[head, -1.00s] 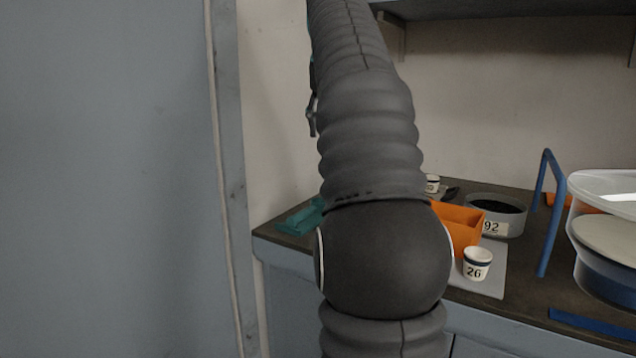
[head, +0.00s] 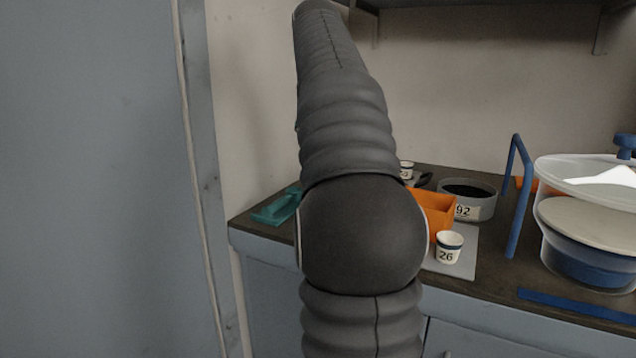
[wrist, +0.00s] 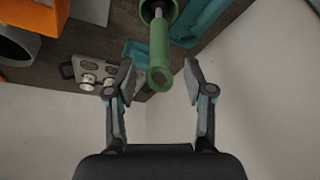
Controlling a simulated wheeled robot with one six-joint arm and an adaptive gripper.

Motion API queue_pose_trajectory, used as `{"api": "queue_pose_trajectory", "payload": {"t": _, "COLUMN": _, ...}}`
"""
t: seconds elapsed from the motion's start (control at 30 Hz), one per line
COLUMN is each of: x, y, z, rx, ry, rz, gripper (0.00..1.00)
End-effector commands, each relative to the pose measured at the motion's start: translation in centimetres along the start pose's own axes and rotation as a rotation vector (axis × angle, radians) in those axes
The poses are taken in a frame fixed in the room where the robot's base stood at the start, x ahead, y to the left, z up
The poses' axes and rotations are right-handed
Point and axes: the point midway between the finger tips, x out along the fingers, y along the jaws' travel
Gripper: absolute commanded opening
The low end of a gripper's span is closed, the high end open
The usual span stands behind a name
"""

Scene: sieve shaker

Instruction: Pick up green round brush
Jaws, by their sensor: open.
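The green round brush (wrist: 159,48) shows at the top centre of the wrist view, its handle pointing down the picture. A ring-shaped handle end lies between and slightly beyond the tips of my gripper (wrist: 157,82). My gripper is open and its two fingers stand apart on either side of the handle's end. I cannot tell whether they touch it. The brush's far part is cut off by the top edge. In the head view my arm hides the brush, and the gripper is out of sight.
A teal object (head: 275,207) lies on the counter's left end. An orange box (head: 436,211), a cup marked 26 (head: 449,247), a sieve marked 92 (head: 468,199) and a blue frame (head: 518,198) stand to the right. A tray with small round pieces (wrist: 90,73) lies beside the brush.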

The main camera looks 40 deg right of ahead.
Motion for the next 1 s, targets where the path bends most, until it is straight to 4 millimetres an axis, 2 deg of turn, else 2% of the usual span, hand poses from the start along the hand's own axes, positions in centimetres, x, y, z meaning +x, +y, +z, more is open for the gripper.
{"api": "queue_pose_trajectory", "payload": {"t": 0.27, "x": 1.5, "y": 0.0, "z": 0.1, "rx": 0.0, "ry": 0.0, "rz": 0.0, "gripper": 0.53}}
{"api": "queue_pose_trajectory", "payload": {"t": 0.6, "x": 5.6, "y": 0.0, "z": 0.0, "rx": 0.0, "ry": 0.001, "rz": 0.0, "gripper": 0.53}}
{"api": "queue_pose_trajectory", "payload": {"t": 0.83, "x": 5.8, "y": 0.0, "z": 0.0, "rx": 0.0, "ry": 0.002, "rz": 0.0, "gripper": 0.53}}
{"api": "queue_pose_trajectory", "payload": {"t": 0.87, "x": 5.8, "y": 0.0, "z": 0.0, "rx": 0.0, "ry": 0.002, "rz": 0.0, "gripper": 0.48}}
{"api": "queue_pose_trajectory", "payload": {"t": 1.0, "x": 5.8, "y": 0.0, "z": 0.0, "rx": 0.0, "ry": 0.002, "rz": 0.0, "gripper": 0.13}}
